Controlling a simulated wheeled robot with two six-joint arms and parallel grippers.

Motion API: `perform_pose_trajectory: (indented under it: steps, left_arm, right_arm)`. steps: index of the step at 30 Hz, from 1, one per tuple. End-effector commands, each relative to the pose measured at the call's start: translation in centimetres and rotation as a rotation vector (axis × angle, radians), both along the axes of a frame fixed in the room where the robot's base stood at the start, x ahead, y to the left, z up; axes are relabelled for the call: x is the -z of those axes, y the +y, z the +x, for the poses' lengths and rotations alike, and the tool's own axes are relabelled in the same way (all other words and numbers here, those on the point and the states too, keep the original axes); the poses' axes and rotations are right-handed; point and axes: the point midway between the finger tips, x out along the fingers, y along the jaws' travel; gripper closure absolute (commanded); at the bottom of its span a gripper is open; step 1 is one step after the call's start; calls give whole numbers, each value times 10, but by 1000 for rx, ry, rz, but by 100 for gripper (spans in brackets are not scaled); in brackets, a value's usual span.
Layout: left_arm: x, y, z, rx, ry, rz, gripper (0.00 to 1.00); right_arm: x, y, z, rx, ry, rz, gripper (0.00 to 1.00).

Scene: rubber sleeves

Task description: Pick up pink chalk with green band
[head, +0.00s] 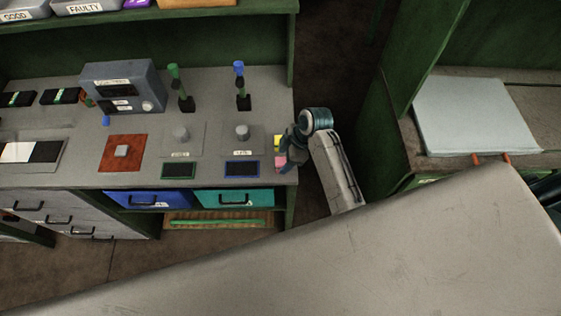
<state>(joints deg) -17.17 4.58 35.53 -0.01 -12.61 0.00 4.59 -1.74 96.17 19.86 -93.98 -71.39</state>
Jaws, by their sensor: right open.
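My right gripper (285,150) is open at the right end of the grey workbench top (215,130). A small pink piece (280,161) shows right by its fingers, partly covered by them. A yellow piece (278,140) shows just behind the pink one, also close to the fingers. Both are too small for me to make out a green band. I cannot tell whether the fingers touch either piece. My left gripper is not in view.
A blue-grey box (122,88) and two stands with a green top (173,70) and a blue top (239,68) are at the back. Grey knobs (242,132) stand left of the gripper. A shelf unit (400,100) is at the right, across a floor gap.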

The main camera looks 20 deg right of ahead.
Motion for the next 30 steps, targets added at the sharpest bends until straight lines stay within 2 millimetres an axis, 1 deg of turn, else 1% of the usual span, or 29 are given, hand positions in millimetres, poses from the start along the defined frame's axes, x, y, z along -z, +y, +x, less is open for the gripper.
perform_pose_trajectory:
  steps: [1,3,6,9,16,17,18,20,24,30]
  left_arm:
    - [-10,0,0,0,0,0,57]
    - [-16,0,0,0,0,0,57]
    - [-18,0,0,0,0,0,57]
    - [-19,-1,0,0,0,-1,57]
    - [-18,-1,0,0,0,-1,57]
    - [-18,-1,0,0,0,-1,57]
    - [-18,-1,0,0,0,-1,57]
    - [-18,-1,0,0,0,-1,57]
    - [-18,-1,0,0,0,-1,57]
    - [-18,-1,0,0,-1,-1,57]
  right_arm:
    - [1,3,0,1,6,2,42]
    - [10,7,1,0,5,2,42]
    - [23,11,3,0,4,2,42]
    - [30,13,4,0,2,1,42]
    - [32,14,4,0,0,0,42]
    - [32,14,4,1,0,0,44]
    - [32,14,4,1,0,0,52]
    - [32,14,4,1,0,0,63]
    - [32,14,4,1,0,0,91]
    - [32,14,4,1,0,1,91]
